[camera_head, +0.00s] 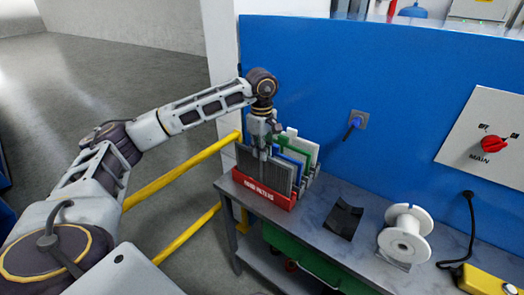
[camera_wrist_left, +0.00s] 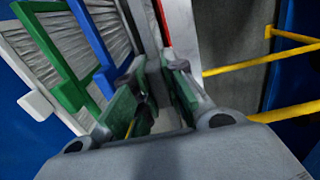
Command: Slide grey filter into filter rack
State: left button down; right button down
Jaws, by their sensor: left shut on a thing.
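The grey filter (camera_head: 262,173), a flat ribbed panel, stands upright at the front of the filter rack, behind its red front plate. The red filter rack (camera_head: 262,192) sits at the left end of the bench. My left gripper (camera_head: 262,152) points down from above and is shut on the filter's top edge. The plate hides the filter's lower edge, so I cannot tell if it is fully seated. In the left wrist view, the gripper (camera_wrist_left: 153,72) has green finger pads close together. My right gripper is not in view.
Behind the grey filter stand a blue-framed filter (camera_head: 291,160), a green-framed filter (camera_head: 304,147) and a white one. A black bent piece (camera_head: 344,219) and a white spool (camera_head: 404,234) lie to the right. A blue wall rises behind; yellow rails (camera_head: 172,176) run left.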

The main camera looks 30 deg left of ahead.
pick_arm(q)
jog(key=shift+f+b, duration=0.95)
jog(key=shift+f, duration=0.55)
jog(key=c, duration=1.4)
grip_release()
jog(key=shift+r, duration=0.15)
jog(key=shift+r, duration=0.5)
notch_tip(320, 180, up, 11)
jog(key=shift+f, duration=0.15)
